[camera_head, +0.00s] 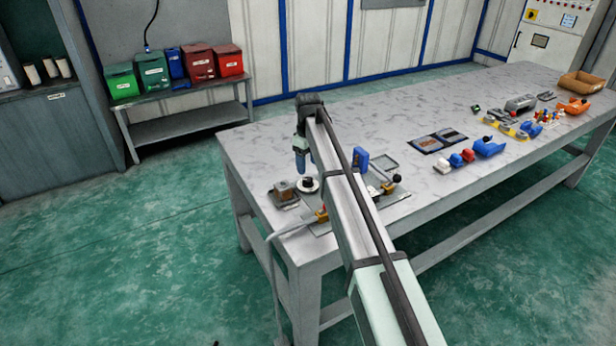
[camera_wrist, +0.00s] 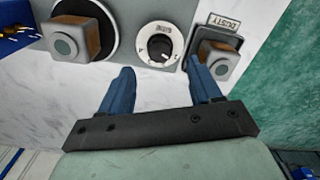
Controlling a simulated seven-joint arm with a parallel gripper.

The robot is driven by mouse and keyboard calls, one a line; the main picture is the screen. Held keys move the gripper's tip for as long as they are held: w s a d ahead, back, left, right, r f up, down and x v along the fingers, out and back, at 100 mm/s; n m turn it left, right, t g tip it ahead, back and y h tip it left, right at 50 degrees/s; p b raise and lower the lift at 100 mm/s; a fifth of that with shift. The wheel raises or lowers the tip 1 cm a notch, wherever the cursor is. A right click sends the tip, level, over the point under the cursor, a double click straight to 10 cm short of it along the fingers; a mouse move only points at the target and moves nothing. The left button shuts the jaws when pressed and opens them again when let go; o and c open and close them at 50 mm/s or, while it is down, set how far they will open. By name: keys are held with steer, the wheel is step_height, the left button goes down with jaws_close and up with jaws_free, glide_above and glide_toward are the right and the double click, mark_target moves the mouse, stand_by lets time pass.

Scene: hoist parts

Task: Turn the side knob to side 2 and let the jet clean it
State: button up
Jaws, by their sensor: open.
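The side knob (camera_wrist: 158,45) is a black dial on a white disc, lettered SIDE upside down in the wrist view. Its pointer setting is too small to read. In the head view the knob (camera_head: 308,183) sits near the table's left end. My gripper (camera_wrist: 163,76) is open and empty, its two blue fingers just short of the knob and either side of its line. In the head view my gripper (camera_head: 301,172) hangs just above the knob. A brown block with a grey face (camera_wrist: 80,42) stands on a dark round plate left of the knob.
A similar brown block (camera_wrist: 218,60) stands in a tray labelled DUSTY (camera_wrist: 222,22), close to my right finger. A brass fitting (camera_head: 322,216) with a pale hose (camera_head: 290,229) lies near the front edge. My arm hides part of the station.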

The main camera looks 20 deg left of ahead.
mark_target(308, 179)
steer(key=shift+f, duration=3.05)
steer(key=c, duration=1)
